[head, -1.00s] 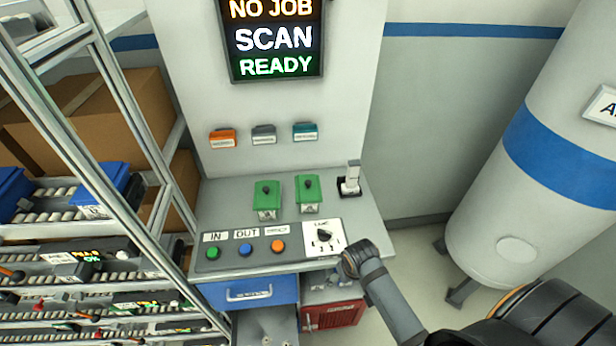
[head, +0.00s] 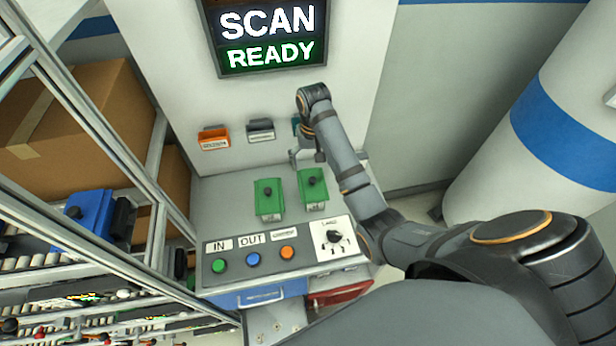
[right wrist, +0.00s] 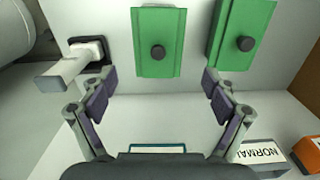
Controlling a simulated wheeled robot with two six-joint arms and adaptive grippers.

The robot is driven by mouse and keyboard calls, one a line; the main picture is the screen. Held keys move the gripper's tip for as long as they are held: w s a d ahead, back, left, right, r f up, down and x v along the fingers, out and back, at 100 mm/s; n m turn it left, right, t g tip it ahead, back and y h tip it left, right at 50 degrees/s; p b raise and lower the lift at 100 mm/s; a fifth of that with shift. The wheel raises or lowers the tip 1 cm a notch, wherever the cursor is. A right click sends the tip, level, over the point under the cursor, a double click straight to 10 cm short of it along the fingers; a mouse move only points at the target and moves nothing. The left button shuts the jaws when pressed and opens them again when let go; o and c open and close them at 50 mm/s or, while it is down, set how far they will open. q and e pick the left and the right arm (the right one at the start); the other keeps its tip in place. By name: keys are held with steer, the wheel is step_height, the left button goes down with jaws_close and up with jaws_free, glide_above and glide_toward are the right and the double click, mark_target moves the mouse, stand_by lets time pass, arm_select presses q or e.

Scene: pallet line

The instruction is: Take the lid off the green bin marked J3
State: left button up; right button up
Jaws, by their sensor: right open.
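Two green bins stand side by side on the grey counter, each with a green lid and a dark round knob. In the head view they are the left bin (head: 269,208) and the right bin (head: 312,190); their small front labels are too small to read, so I cannot tell which is J3. My right gripper (head: 302,158) hangs behind the right bin, below the wall trays. In the right wrist view, my right gripper (right wrist: 158,88) is open and empty. The right bin (right wrist: 158,62) lies just beyond its fingertips, roughly centred; the left bin (right wrist: 238,38) is to the right. My left gripper is out of view.
A button panel (head: 280,250) with a dial runs along the counter front. Orange (head: 214,138) and grey (head: 261,130) trays hang on the wall under a screen (head: 268,40). A handheld device (right wrist: 75,65) stands beside the bins. A shelf rack (head: 100,130) borders the left.

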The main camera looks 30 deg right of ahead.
mark_target(314, 190)
steer(key=s+f+b, duration=0.1)
steer(key=f+b, duration=0.1)
steer(key=shift+s+f, duration=0.4)
steer(key=shift+w+f, duration=0.2)
steer(key=shift+f, duration=0.3)
steer(key=shift+w+f, duration=0.15)
steer(key=shift+f, duration=0.35)
steer(key=shift+s+f+p, duration=0.1)
steer(key=shift+f+p, duration=0.45)
steer(key=shift+p, duration=0.1)
steer(key=f, duration=0.1)
steer(key=f+p, duration=0.1)
steer(key=shift+s+a+f, duration=0.1)
steer(key=shift+s+f, duration=0.3)
steer(key=shift+f, duration=0.4)
steer(key=shift+w+f, duration=0.1)
steer(key=shift+f, duration=0.15)
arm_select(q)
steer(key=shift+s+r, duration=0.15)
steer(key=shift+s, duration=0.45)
arm_select(e)
steer(key=c, duration=1)
